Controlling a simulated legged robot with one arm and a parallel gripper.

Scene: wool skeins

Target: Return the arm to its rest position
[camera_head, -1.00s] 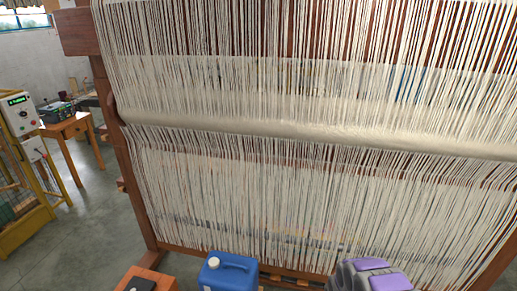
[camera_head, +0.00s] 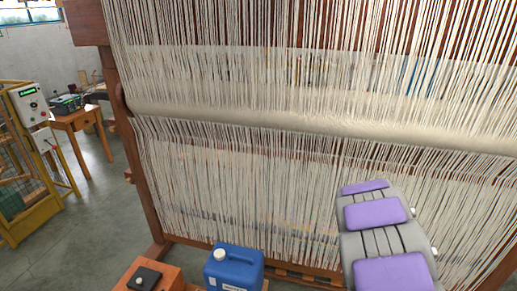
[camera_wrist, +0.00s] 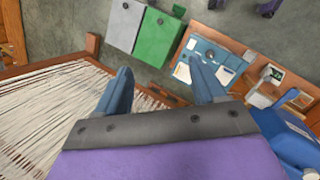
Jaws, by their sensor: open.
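My gripper (camera_wrist: 160,92) shows in the wrist view with its two blue-grey fingers spread apart and nothing between them. Beyond the fingers lie the floor and the edge of the loom. My grey and purple arm rises at the lower right of the head view, in front of the loom threads. The gripper itself cannot be made out in the head view.
A large wooden loom with white threads (camera_head: 300,170) fills the head view. A blue canister (camera_head: 235,268) and an orange-brown box (camera_head: 150,276) stand at its foot. A yellow caged machine (camera_head: 30,150) stands left. Grey and green bins (camera_wrist: 158,38) show in the wrist view.

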